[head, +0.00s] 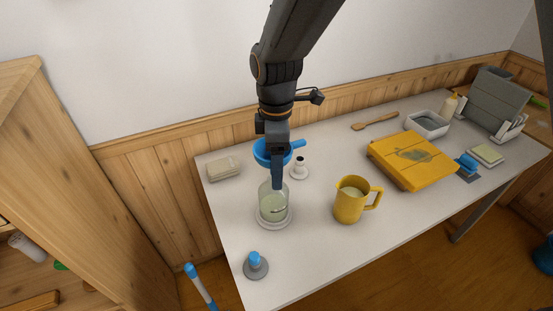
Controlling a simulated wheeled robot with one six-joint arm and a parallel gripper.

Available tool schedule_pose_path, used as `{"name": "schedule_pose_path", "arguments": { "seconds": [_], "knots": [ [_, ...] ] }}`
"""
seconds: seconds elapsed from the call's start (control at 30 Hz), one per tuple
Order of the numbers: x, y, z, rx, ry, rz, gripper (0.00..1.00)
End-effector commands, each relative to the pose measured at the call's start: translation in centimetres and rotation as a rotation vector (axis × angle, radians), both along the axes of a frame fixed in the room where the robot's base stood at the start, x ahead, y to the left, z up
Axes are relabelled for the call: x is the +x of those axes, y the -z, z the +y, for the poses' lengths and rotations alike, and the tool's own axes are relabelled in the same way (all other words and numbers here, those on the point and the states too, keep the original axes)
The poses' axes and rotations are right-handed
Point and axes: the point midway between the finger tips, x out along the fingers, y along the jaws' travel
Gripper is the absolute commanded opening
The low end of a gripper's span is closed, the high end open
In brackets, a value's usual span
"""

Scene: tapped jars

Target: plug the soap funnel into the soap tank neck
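The blue soap funnel (262,155) shows behind my gripper (277,184), with a stub handle sticking out to the right. The soap tank is a clear jar (272,209) with pale greenish liquid, standing upright on a round white base near the table's left end. My gripper points down in front of the funnel and over the tank's top. It hides the funnel's middle and lower part and most of the tank neck. I cannot tell whether the fingers are shut on the funnel, or whether its spout touches the neck.
A yellow jug (349,205) with pale liquid stands right of the tank. A white stoppered piece (299,169) stands close behind it. A grey disc with a blue knob (256,266) sits at the front left. A yellow box (410,160) lies further right. A folded cloth (224,169) lies back left.

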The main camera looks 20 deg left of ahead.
Motion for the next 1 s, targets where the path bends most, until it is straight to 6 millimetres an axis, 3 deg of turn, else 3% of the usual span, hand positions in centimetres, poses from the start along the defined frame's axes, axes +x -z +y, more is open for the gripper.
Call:
{"name": "schedule_pose_path", "arguments": {
  "seconds": [1.0],
  "knots": [
    [0.0, 1.7, 0.0, 0.000, 0.000, 0.001, 0.44]
  ]
}}
